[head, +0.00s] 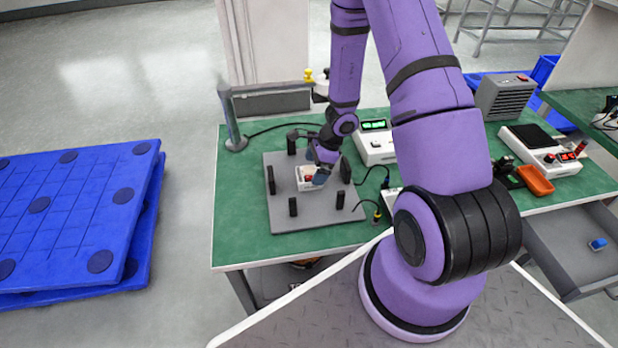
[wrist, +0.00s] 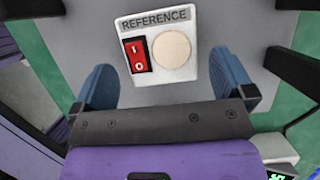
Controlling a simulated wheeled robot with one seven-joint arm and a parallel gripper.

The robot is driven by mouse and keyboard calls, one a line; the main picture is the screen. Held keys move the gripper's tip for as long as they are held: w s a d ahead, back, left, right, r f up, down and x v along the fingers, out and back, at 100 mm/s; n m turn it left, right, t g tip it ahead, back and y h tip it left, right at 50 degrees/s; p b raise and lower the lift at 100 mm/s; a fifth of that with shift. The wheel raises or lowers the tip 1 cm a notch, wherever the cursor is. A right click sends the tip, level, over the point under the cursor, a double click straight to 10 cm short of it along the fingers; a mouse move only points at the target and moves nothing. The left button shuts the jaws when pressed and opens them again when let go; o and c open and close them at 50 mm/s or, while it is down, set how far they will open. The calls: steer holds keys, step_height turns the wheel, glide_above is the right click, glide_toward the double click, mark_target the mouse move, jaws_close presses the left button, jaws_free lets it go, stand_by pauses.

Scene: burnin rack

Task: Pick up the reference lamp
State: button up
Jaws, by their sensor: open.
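The reference lamp is a small white box (wrist: 188,67) labelled REFERENCE, with a red rocker switch and a round cream disc on its face, seen in the wrist view. In the head view the lamp (head: 309,177) sits on a grey plate (head: 300,215) on the green bench, partly hidden by my gripper. My gripper (wrist: 165,85) is open, with one blue finger on each side of the lamp's near end. Gaps show between the fingers and the lamp in the wrist view. In the head view my gripper (head: 313,178) is low over the lamp.
Several black posts (head: 271,180) stand on the plate around the lamp. A white instrument (head: 376,145) with a green display is to the right, with cables near the plate's right edge. An open drawer (head: 575,245) and orange tray (head: 536,181) are farther right. Blue pallets (head: 75,215) lie left.

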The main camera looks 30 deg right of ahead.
mark_target(310, 173)
steer(key=x, duration=0.4)
steer(key=shift+w+a, duration=0.1)
steer(key=c, duration=0.9)
steer(key=shift+r, duration=0.15)
